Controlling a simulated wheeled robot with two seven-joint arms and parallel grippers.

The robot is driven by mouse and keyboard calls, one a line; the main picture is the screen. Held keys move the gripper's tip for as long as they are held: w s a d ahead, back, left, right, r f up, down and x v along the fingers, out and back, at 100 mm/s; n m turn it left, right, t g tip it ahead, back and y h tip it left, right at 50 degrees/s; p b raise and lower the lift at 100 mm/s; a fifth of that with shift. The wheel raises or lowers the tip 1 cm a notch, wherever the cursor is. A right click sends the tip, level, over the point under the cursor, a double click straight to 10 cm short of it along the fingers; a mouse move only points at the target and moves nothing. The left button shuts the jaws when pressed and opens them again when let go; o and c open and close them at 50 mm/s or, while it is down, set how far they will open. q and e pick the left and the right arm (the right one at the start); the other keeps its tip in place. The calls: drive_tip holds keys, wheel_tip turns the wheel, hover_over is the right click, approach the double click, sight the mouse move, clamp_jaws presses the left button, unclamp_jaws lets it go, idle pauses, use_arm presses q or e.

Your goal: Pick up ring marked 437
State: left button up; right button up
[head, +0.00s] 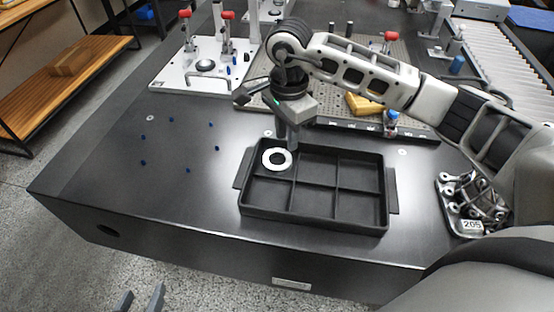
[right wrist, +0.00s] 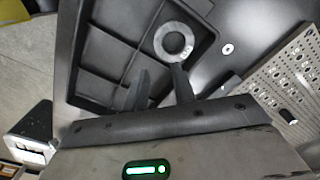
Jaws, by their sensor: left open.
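A pale flat ring (head: 277,159) lies in the back left compartment of a black divided tray (head: 315,223). In the right wrist view the ring (right wrist: 173,40) shows beyond the fingertips; any marking on it is too small to read. My right gripper (head: 287,140) points down over the tray's back left part, close to the ring. In the right wrist view its two fingers (right wrist: 162,76) are apart with nothing between them, and one fingertip lies near the ring's edge. My left gripper (head: 140,298) is open and empty at the bottom left, in front of the table.
A dish labelled 205 (head: 472,224) with several metal parts stands right of the tray. A perforated plate (head: 345,62) and a white fixture plate with red-handled clamps (head: 195,78) lie behind. The dark table (head: 105,180) is mostly clear on the left.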

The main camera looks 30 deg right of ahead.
sight(284, 166)
wheel_tip(284, 166, down, 3)
drive_tip(key=shift+f, duration=0.1)
drive_tip(key=f, duration=0.4)
drive_tip(key=shift+s+a, duration=0.15)
drive_tip(key=shift+a, duration=0.15)
drive_tip(key=shift+f, duration=0.65)
clamp_jaws()
